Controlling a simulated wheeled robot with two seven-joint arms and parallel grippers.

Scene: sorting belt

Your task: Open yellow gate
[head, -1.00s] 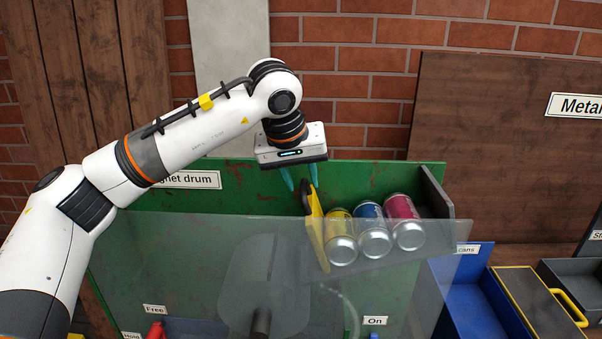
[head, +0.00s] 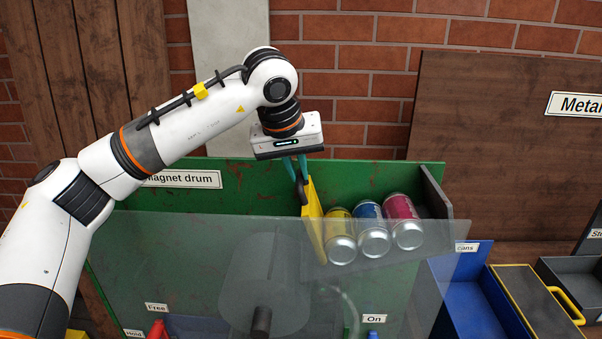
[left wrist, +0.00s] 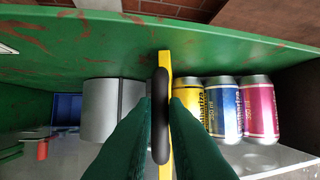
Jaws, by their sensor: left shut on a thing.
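The yellow gate (head: 313,215) stands upright on the left side of three cans, between them and the grey drum (head: 262,285). Its dark handle (left wrist: 160,115) is on top of the gate. My left gripper (head: 296,170) is shut on the handle, with one green finger on each side of it in the left wrist view. The yellow can (head: 340,240), the blue can (head: 373,232) and the pink can (head: 404,222) lie side by side just right of the gate. My right gripper is not in view.
A green back panel (head: 350,175) stands behind the gate, and a clear panel (head: 180,260) is in front. A dark end wall (head: 437,193) is right of the cans. A blue bin (head: 470,300) and a dark yellow-edged box (head: 535,300) are at right.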

